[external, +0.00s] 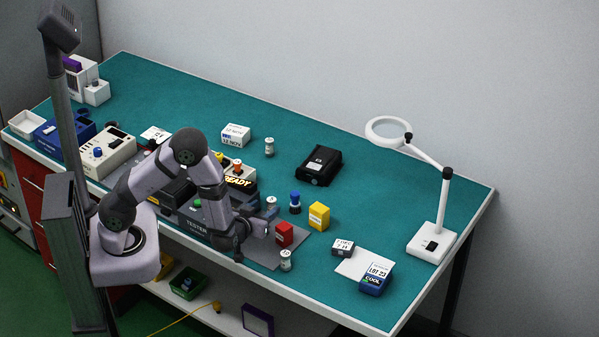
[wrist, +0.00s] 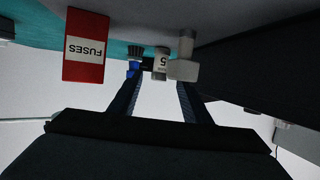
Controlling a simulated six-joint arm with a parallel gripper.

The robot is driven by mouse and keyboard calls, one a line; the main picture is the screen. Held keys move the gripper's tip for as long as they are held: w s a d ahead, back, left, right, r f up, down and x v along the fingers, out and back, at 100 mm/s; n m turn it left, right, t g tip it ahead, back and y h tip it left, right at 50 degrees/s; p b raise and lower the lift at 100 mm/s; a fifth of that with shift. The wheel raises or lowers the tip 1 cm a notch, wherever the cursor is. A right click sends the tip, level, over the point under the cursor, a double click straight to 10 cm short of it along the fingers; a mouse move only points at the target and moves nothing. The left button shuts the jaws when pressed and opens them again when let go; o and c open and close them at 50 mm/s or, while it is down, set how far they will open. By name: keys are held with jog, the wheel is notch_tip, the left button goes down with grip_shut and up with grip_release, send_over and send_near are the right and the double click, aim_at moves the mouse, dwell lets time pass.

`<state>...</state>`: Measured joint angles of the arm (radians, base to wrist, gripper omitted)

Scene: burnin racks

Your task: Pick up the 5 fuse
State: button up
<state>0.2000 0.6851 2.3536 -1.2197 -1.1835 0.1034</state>
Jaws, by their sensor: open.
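In the wrist view, which looks inverted, a small pale cylinder marked 5 (wrist: 160,64) is the 5 fuse. It shows between and beyond the two dark fingers of my gripper (wrist: 158,86), which are apart with nothing held between them. In the external view my gripper (external: 256,228) is low over the front of the table, left of a red box. A pale fuse (external: 271,203) stands just behind it and is probably the same one; its marking is too small to read there.
The red FUSES box (wrist: 86,46) is close beside my gripper; the external view shows this red box (external: 284,235) too. A blue-topped item (external: 295,203) and a yellow box (external: 319,216) stand behind. Another fuse (external: 286,260) stands near the front edge. The tester lies left.

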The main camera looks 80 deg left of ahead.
aim_at(269, 204)
jog(key=shift+p+x, duration=0.3)
jog(key=shift+x, duration=1.3)
grip_shut()
jog(key=shift+r, duration=0.15)
notch_tip(269, 204, up, 10)
